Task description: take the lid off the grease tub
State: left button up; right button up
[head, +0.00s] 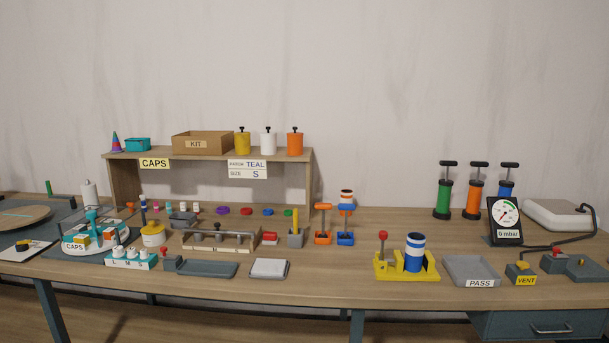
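No label in the head view names a grease tub, so I cannot tell for sure which container it is. A squat round tub, white with yellow (153,235), stands on the bench at the left; it is too small to make out whether a lid sits on it. Three canisters with black knobs on top stand on the shelf: a yellow one (243,143), a white one (268,144) and an orange one (295,144). Neither of my grippers shows.
A round tray marked CAPS (90,251) and a white L-M-S block (131,260) crowd the bench left of and before the tub. A long bar fixture (218,240) lies to its right. The wooden shelf (210,155) rises behind.

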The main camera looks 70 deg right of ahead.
aim_at(152, 227)
jog(key=z, duration=1.95)
